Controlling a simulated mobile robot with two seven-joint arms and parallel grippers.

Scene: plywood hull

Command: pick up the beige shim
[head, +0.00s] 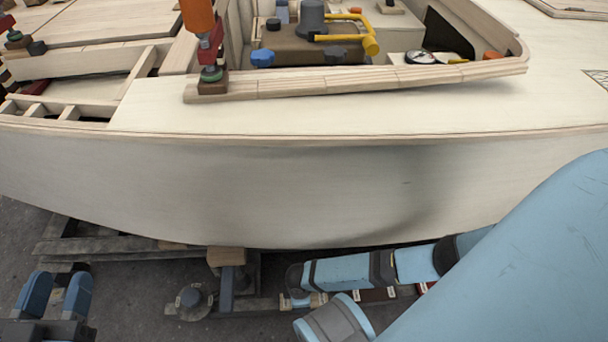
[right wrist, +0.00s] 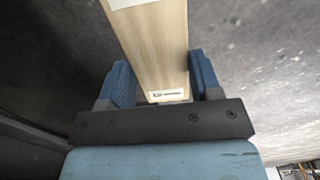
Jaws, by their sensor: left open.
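A pale beige wooden piece with a small white label, which looks like the beige shim (right wrist: 155,50), shows in the right wrist view. It lies between the two blue fingers of my right gripper (right wrist: 162,80), with its labelled end close to the dark palm. The fingers are close along both sides; whether they press on it cannot be told. In the head view my right arm reaches low in front of the hull, and its fingers cannot be made out. My left gripper (head: 55,294) is at the bottom left, open and empty, its blue fingers apart.
The pale plywood hull (head: 250,190) spans the head view. Below it are grey supports, a post with a wooden pad (head: 227,257) and a round dark fitting (head: 192,298). Labelled brown pieces (head: 375,295) lie by my right arm. An orange-handled clamp (head: 208,50) stands on the deck.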

